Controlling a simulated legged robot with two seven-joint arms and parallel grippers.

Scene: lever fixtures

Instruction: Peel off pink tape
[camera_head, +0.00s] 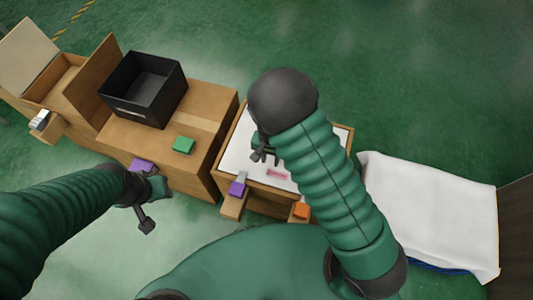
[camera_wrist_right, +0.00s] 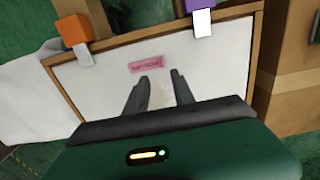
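The pink tape (camera_head: 277,175) is a small flat strip on the white surface (camera_head: 238,152) of a wood-framed box. In the right wrist view the pink tape (camera_wrist_right: 147,65) lies just beyond the fingertips, slightly left of their middle. My right gripper (camera_head: 263,155) is over the white surface near the tape. In the right wrist view the right gripper (camera_wrist_right: 160,76) has its two fingers apart with nothing between them. It seems clear of the tape. My left gripper (camera_head: 147,212) is left of the box, away from the tape, and its finger opening is unclear.
Purple (camera_head: 237,188) and orange (camera_head: 301,210) blocks sit at the box's near edge. A black bin (camera_head: 145,88) and green block (camera_head: 183,145) are on the wooden box to the left. A white cloth (camera_head: 432,210) covers something at right. Green floor is open behind.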

